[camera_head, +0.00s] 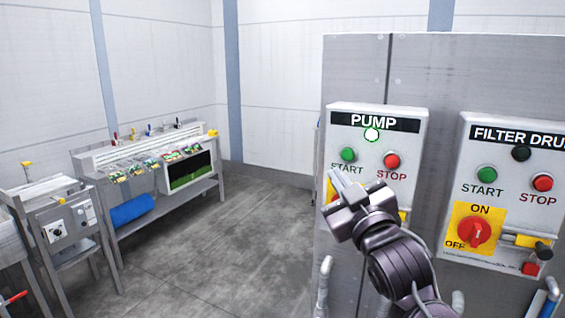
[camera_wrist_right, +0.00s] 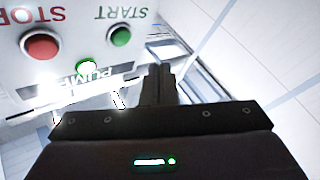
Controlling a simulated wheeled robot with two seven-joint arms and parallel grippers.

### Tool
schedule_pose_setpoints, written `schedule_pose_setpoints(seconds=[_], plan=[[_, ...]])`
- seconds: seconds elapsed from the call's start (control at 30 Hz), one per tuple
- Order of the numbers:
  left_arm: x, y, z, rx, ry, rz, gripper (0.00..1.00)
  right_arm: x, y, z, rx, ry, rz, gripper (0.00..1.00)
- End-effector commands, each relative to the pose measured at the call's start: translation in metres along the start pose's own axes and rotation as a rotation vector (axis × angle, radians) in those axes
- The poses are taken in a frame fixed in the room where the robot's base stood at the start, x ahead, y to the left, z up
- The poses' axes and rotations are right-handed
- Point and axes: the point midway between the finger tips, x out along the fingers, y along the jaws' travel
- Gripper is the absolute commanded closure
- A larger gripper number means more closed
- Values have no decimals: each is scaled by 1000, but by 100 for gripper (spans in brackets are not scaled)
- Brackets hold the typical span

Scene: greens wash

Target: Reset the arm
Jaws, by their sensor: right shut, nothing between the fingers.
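My right gripper (camera_head: 343,184) is raised in front of the PUMP box (camera_head: 342,116), its fingertips near the lower left of the START button in the head view. Its fingers are together and hold nothing. They also show in the right wrist view (camera_wrist_right: 159,84), pointing away from me. The PUMP box has a green START button (camera_head: 348,155), a red STOP button (camera_head: 391,160) and a lit whitish-green lamp (camera_head: 371,135). My gripper and arm hide most of the box's lower part, including most of its switch. My left gripper is not in view.
Right of it is the FILTER DRUM box (camera_head: 450,180), with a dark lamp (camera_head: 521,153) and a red rotary switch (camera_head: 474,231). Both boxes are on a grey metal cabinet (camera_head: 440,75). A wash bench (camera_head: 85,165) stands at the left. The floor (camera_head: 245,220) between is clear.

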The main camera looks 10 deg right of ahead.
Motion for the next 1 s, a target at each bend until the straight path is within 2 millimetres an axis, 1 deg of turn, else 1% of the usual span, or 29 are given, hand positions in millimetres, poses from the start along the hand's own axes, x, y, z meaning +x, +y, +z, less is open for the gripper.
schedule_pose_setpoints(seconds=[0.03,0.07,0.17,0.2,0.27,0.3,0.37,0.4,0.43,0.47,0.5,0.57,0.6,0.7,0.77,0.8,0.87,0.9,0.97,1.0], plan=[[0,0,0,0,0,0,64,-5,-9,18,17,-52,-17,100],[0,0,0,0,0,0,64,-10,-14,30,29,-91,-28,100],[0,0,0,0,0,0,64,-35,-40,83,80,-268,-78,100],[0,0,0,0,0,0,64,-49,-52,107,104,-354,-101,100],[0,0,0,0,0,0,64,-76,-69,142,138,-489,-135,100],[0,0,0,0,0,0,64,-96,-80,162,161,-578,-157,100],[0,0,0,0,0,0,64,-127,-96,191,193,-709,-187,100],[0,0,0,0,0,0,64,-149,-105,207,211,-793,-207,100],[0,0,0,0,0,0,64,-164,-111,217,223,-851,-220,100],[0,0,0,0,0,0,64,-179,-117,226,235,-904,-232,100],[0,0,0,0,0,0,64,-198,-123,236,248,-972,-247,100],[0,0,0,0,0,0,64,-224,-131,248,265,-1061,-266,100],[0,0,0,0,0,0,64,-240,-136,254,275,-1115,-277,100],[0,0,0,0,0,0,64,-277,-145,266,295,-1238,-302,100],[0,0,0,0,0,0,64,-298,-150,270,306,-1306,-316,100],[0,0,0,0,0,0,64,-312,-153,273,313,-1350,-325,100],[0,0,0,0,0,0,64,-332,-156,276,322,-1414,-337,100],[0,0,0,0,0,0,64,-346,-158,277,328,-1457,-345,100],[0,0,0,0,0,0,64,-364,-162,280,336,-1515,-356,100],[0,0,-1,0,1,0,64,-359,-169,294,332,-1510,-356,100]])
